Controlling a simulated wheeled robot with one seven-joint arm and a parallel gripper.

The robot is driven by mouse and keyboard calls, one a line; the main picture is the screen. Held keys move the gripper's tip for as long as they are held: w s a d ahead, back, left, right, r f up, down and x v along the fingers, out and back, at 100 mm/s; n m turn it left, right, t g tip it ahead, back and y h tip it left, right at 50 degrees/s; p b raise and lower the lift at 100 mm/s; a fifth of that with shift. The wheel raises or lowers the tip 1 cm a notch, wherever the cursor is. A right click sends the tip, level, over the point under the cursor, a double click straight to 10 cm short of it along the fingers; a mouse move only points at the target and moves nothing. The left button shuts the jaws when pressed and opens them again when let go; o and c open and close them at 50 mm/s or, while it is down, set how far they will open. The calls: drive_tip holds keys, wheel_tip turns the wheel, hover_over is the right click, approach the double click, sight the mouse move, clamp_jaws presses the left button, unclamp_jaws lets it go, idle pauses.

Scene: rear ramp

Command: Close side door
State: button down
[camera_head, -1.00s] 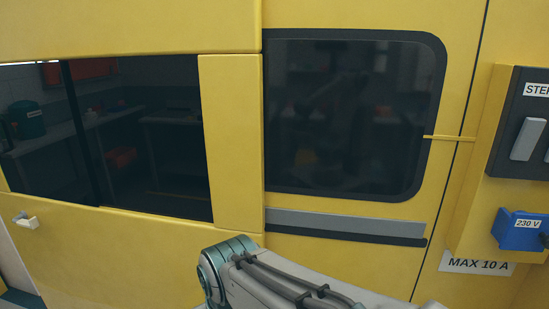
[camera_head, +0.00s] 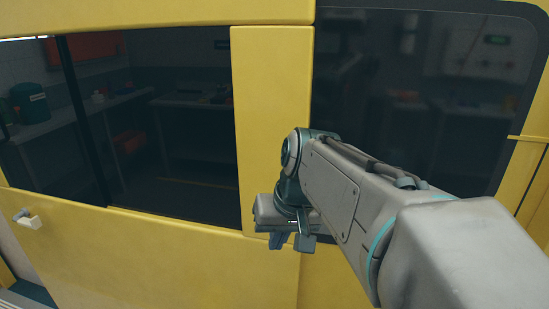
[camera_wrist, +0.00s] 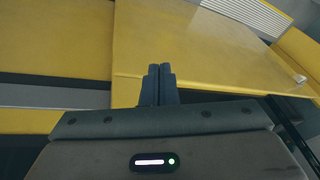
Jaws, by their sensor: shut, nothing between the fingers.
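The side door (camera_head: 150,255) is a yellow panel with a dark window, filling the left of the head view. Its pale handle (camera_head: 27,218) is near its left edge and also shows at the right of the wrist view (camera_wrist: 299,79). Beyond that edge, a strip of other surfaces shows. My gripper (camera_head: 290,242) is in front of the door's right end, below the window corner, well right of the handle. In the wrist view its fingers (camera_wrist: 160,72) are together and empty, over the yellow panel (camera_wrist: 205,42). I cannot tell whether they touch it.
A fixed dark window (camera_head: 400,80) lies right of the door, partly behind my arm. Through the door's window, a bench and a green container (camera_head: 30,103) show. A ribbed pale surface (camera_wrist: 250,14) shows at the top of the wrist view.

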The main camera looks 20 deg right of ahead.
drive_tip(key=d+r+m+t+b, duration=0.2)
drive_tip(key=d+r+m+t, duration=0.2)
drive_tip(key=d+r, duration=1.35)
drive_tip(key=w+a+f, duration=0.4)
drive_tip(key=w+f, duration=0.4)
drive_tip(key=shift+w, duration=0.15)
